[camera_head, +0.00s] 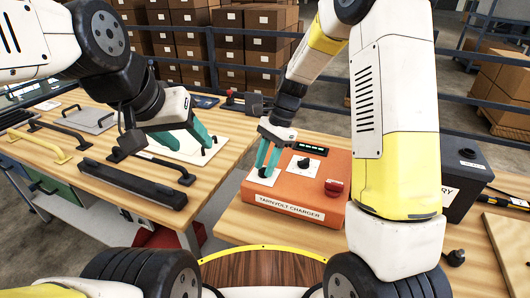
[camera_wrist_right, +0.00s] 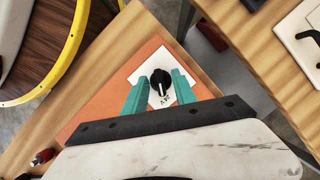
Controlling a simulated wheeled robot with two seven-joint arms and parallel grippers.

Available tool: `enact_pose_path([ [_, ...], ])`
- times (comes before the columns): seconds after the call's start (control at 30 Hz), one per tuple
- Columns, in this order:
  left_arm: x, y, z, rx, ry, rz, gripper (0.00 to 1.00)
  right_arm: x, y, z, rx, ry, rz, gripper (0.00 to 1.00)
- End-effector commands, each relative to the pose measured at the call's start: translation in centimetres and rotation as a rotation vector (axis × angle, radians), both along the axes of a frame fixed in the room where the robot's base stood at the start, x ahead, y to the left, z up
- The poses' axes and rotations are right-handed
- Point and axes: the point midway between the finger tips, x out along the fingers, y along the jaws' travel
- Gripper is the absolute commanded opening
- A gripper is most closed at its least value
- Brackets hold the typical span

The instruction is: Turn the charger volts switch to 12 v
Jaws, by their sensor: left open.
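The orange charger (camera_head: 300,191) sits on the right wooden table, marked "TARNVOLT CHARGER" on its front. Its top has a white plate with a black knob (camera_head: 303,163), a second white plate partly behind my right gripper (camera_head: 268,168), and a red knob (camera_head: 334,187). My right gripper points down at that second plate. In the right wrist view its teal fingers stand open on either side of a black knob (camera_wrist_right: 160,82) with a white pointer line; contact is not clear. The lettering beside it is partly hidden. My left gripper (camera_head: 182,140) is open above the left table.
The left table holds several handles (camera_head: 38,145), a long black bar (camera_head: 130,183) and a white plate (camera_head: 190,148). A dark battery box (camera_head: 463,172) stands right of the charger, partly behind my right arm. A gap separates the two tables.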

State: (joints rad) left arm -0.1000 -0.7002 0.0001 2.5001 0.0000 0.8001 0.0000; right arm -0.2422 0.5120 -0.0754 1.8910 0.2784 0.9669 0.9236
Motion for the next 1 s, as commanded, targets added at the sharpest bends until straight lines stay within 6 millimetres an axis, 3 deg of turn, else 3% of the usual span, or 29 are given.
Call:
enact_pose_path([
  [0.17, 0.0, 0.0, 0.0, 0.0, 0.0, 0.0, 0.52, -0.01, 0.01, 0.01, 0.0, 0.0, 0.0, 0.31],
  [0.33, 0.01, 0.0, 0.01, 0.0, 0.0, 0.0, 0.52, -0.02, 0.01, 0.02, 0.0, 0.0, 0.0, 0.0],
  [0.73, 0.0, 0.0, 0.0, 0.0, 0.0, 0.0, 0.52, 0.02, 0.04, 0.04, 0.001, 0.0, 0.027, 0.0],
  [1.0, 0.0, 0.0, 0.0, 0.0, 0.0, 0.0, 0.52, 0.11, 0.09, 0.0, 0.001, 0.001, 0.17, 0.0],
])
